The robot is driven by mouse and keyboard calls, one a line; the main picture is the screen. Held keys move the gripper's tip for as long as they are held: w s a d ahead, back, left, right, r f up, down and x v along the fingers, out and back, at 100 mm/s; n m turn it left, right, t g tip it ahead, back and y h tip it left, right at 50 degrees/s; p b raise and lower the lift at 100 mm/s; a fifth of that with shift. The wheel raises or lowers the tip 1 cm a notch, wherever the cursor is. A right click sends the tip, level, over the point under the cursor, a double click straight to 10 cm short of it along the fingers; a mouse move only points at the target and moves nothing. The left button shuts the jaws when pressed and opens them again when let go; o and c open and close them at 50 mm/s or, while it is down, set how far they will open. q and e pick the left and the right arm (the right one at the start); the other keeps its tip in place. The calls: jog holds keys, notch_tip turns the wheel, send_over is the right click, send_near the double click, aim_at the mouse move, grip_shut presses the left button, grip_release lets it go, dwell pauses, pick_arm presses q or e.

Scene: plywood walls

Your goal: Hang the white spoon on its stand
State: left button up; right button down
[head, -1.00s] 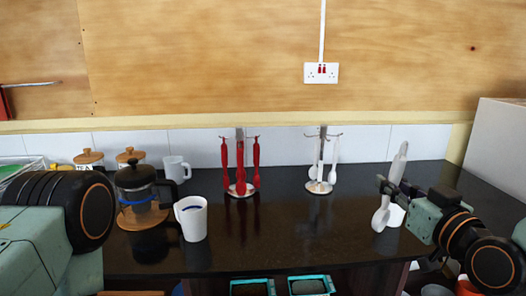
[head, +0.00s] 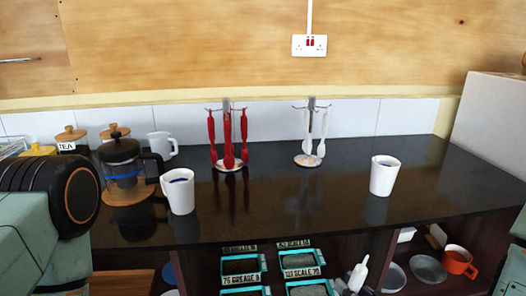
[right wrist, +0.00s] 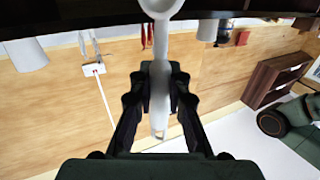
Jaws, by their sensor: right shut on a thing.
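The white spoon (right wrist: 160,50) is between the closed fingers of my right gripper (right wrist: 160,78) in the right wrist view. Its wide end is at the top edge of that view, and its handle runs down between the fingers. In the head view a white piece that looks like the spoon (head: 358,275) shows low, in front of the counter's front edge. The white stand (head: 309,160) is at the back of the counter, right of centre, with white utensils hanging on it. My left gripper is not in view; only a left arm joint shows.
A stand with red utensils (head: 228,165) is left of the white stand. White mugs (head: 179,192) (head: 384,176) stand nearer the front, and a French press (head: 122,165) is at left. Counter (head: 280,210) between the mugs is clear. Shelves with teal boxes (head: 243,264) are below.

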jog(key=shift+a, duration=0.1)
jog(key=shift+a+r, duration=0.2)
jog(key=shift+a, duration=0.05)
jog(key=a+r+n+g+y, duration=0.6)
jog(key=a+n+g+y, duration=0.15)
jog(key=a, duration=0.25)
jog(key=shift+w+a+f+n+g, duration=0.45)
jog(key=shift+f+n+g, duration=0.3)
jog(key=shift+n+g, duration=1.4)
jog(key=shift+w+a+f+n+g, duration=0.35)
jog(key=shift+w+f+n+g, duration=0.55)
jog(key=shift+g, duration=2.25)
jog(key=shift+w+a+f+n+g, duration=0.15)
jog(key=shift+a+f+n+g, duration=0.35)
jog(key=shift+n+g, duration=1.75)
jog(key=shift+d+m+g, duration=0.1)
jog(key=shift+m+g, duration=0.3)
jog(key=shift+m, duration=0.05)
